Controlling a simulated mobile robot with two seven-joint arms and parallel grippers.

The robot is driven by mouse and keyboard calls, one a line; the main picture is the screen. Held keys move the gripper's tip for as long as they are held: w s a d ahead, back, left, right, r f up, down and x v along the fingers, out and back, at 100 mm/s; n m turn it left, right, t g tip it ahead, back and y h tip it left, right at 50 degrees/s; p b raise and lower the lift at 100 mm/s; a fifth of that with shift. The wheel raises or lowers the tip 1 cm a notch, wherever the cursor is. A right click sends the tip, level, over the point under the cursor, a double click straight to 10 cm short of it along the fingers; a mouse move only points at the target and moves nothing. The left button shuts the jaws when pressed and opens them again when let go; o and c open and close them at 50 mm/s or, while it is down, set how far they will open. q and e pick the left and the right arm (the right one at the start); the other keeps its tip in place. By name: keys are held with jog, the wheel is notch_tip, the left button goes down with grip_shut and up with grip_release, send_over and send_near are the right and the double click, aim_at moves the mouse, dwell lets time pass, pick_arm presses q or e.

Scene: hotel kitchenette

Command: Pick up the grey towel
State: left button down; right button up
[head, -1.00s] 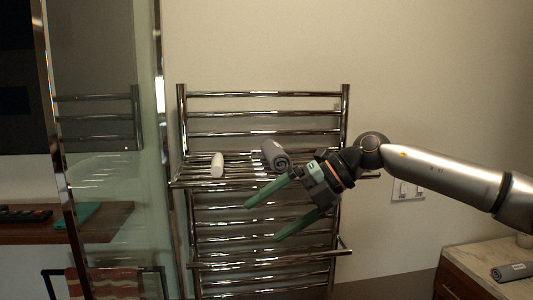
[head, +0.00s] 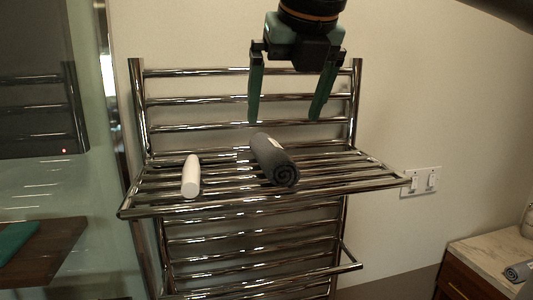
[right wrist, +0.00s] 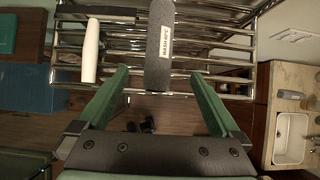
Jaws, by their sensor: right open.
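The rolled grey towel (head: 274,161) lies on the upper shelf of the chrome towel rack (head: 262,205), its spiral end facing me. It also shows in the right wrist view (right wrist: 160,45), with a white label on it. My right gripper (head: 283,115) is above the towel, fingers pointing down and spread apart, with nothing between them. In the right wrist view the open fingers (right wrist: 165,85) show below the towel's near end. My left gripper is not in view.
A white cylindrical item (head: 191,176) lies on the same shelf, left of the towel. A wall switch plate (head: 421,181) is right of the rack. Another grey roll (head: 520,271) lies on the marble-topped cabinet (head: 490,250) at lower right. A glass panel stands at the left.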

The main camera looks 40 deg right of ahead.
aim_at(272, 146)
jog(key=x, duration=0.6)
jog(key=shift+f, duration=0.25)
jog(key=shift+w+d+f+p, duration=0.15)
jog(key=shift+w+f+p, duration=0.15)
jog(key=shift+w+f, duration=0.15)
jog(key=x, duration=0.4)
jog(key=shift+w+d+r+p, duration=0.1)
jog(key=shift+w+p, duration=0.3)
jog(key=shift+c, duration=0.2)
jog(key=c, duration=1.5)
